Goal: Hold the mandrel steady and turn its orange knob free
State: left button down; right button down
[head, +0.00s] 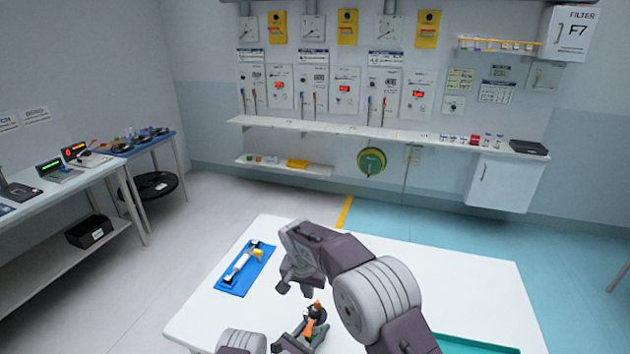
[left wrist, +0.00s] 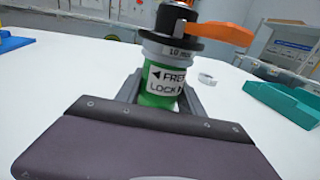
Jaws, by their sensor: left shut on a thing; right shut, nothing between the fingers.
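The mandrel (left wrist: 160,88) stands upright in the left wrist view. It has a green body labelled FREE and LOCK, a grey collar marked 10 mm and a black disc above. Its orange knob (left wrist: 222,33) points right from the top; it also shows in the head view (head: 310,325). My left gripper (head: 304,340) is shut on the mandrel's green body, its fingers on both sides. My right gripper (head: 296,289) is shut and empty, above and slightly left of the knob in the head view, apart from it.
A blue mat (head: 233,284) with a white and yellow tool lies at the table's left. A teal tray (left wrist: 285,101) is at the right of the left wrist view, with a small white ring (left wrist: 207,79) nearer the mandrel.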

pick_arm(q)
jog(key=c, duration=0.6)
grip_release()
jog(key=shift+c, duration=0.2)
